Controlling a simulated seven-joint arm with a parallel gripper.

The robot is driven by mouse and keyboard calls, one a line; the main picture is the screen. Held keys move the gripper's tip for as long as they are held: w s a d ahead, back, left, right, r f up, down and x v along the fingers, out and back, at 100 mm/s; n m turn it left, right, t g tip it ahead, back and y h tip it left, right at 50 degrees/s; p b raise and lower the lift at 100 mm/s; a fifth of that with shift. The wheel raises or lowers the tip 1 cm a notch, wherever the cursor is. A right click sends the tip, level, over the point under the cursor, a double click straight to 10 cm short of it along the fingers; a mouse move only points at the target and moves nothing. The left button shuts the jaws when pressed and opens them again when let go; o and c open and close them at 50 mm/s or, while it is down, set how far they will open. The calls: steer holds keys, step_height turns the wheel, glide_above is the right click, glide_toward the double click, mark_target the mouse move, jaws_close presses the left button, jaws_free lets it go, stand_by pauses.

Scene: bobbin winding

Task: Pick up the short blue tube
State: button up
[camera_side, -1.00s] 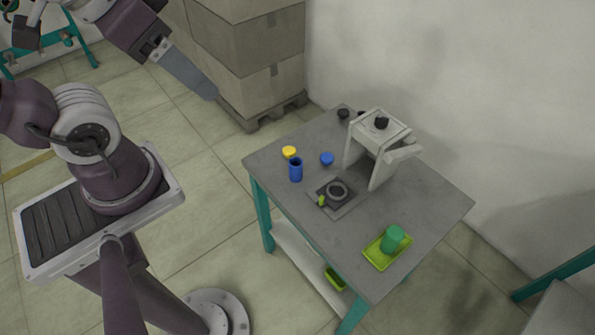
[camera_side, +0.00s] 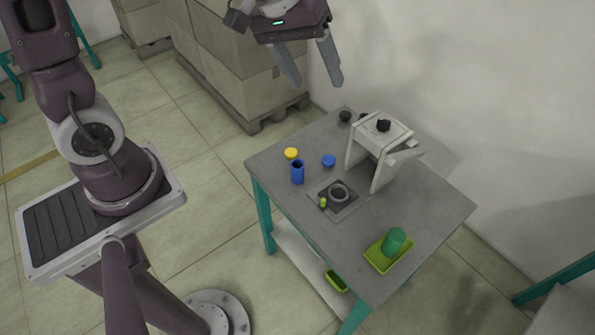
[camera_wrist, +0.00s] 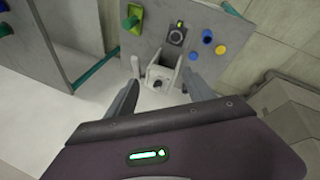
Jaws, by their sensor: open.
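The short blue tube (camera_side: 298,173) stands upright and open-topped near the left edge of the grey table. In the wrist view it shows small, as a blue spot (camera_wrist: 207,37), beside the yellow cap (camera_wrist: 220,49). My gripper (camera_side: 318,82) is open and empty, high above the back of the table and well apart from the tube. In the wrist view its two fingers (camera_wrist: 160,79) stand spread, with the white press between them lower down.
A flat blue cap (camera_side: 328,161) and a yellow cap (camera_side: 291,153) lie near the tube. A white press (camera_side: 379,145) stands behind a dark fixture (camera_side: 338,194). A green cylinder (camera_side: 394,241) stands on a lime tray (camera_side: 378,262). Stacked boxes (camera_side: 235,60) stand behind.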

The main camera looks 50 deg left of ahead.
steer(key=w+a+f+n+g, duration=0.1)
steer(key=w+a+f+n, duration=0.15)
steer(key=f, duration=0.45)
steer(key=w+a+f+n, duration=0.1)
steer(key=w+f+n, duration=0.1)
steer(key=w+f, duration=0.35)
steer(key=n+g+y, duration=0.1)
steer(key=n, duration=0.1)
glide_above(297, 172)
steer(key=w+d, duration=0.2)
steer(key=w, duration=0.2)
step_height(297, 172, down, 9)
steer(key=s+a+f, duration=0.1)
steer(key=f, duration=0.5)
steer(key=a+f+n+g, duration=0.1)
steer(key=f, duration=0.5)
steer(key=s+a+f+n+y, duration=0.1)
steer(key=f, duration=0.5)
steer(key=shift+s+a+n+g, duration=0.25)
steer(key=shift+s+g, duration=0.1)
steer(key=shift+g, duration=0.05)
steer(key=shift+f, duration=0.1)
jaws_close()
